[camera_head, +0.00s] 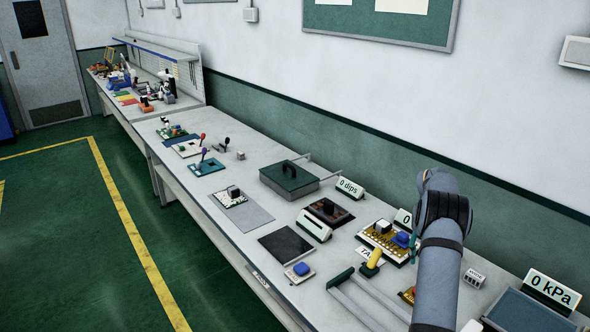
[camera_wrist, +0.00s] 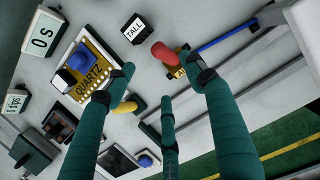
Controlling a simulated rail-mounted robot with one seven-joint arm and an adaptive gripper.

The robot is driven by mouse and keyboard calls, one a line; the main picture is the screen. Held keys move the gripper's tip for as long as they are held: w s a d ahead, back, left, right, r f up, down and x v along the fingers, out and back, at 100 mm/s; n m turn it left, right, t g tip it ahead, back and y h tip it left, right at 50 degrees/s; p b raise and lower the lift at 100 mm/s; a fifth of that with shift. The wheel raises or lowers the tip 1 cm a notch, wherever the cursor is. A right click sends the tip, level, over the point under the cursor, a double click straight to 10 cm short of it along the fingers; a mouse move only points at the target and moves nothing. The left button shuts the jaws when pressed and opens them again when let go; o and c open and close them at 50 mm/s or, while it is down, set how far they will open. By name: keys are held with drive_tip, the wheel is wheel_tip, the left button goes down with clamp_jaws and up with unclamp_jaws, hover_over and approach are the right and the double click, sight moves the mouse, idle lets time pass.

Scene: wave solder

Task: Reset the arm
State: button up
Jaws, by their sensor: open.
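My arm (camera_head: 440,260) rises at the right of the head view and is bent over the bench. My gripper is mostly hidden behind the arm there. In the wrist view my gripper (camera_wrist: 162,85) shows its green fingers spread apart, with nothing between them. Below it on the bench lies a gold-dotted board (camera_wrist: 95,72) labelled QUARTZ, carrying a blue block (camera_wrist: 80,62). A red rounded part (camera_wrist: 165,54) shows near the right finger. A yellow part (camera_wrist: 125,107) shows by the left finger. The gripper appears to be above these things, holding none of them.
The long bench (camera_head: 245,262) holds a dark green lidded box (camera_head: 288,180), a black plate (camera_head: 286,245) and a blue button (camera_head: 302,269). A 0 kPa sign (camera_head: 553,290) stands at the right. The wall (camera_head: 380,90) is close behind. Open floor (camera_head: 60,230) lies left.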

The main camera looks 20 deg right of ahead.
drive_tip(key=x, duration=1.1)
drive_tip(key=shift+f, duration=0.4)
drive_tip(key=shift+d, duration=0.1)
drive_tip(key=shift+f, duration=0.1)
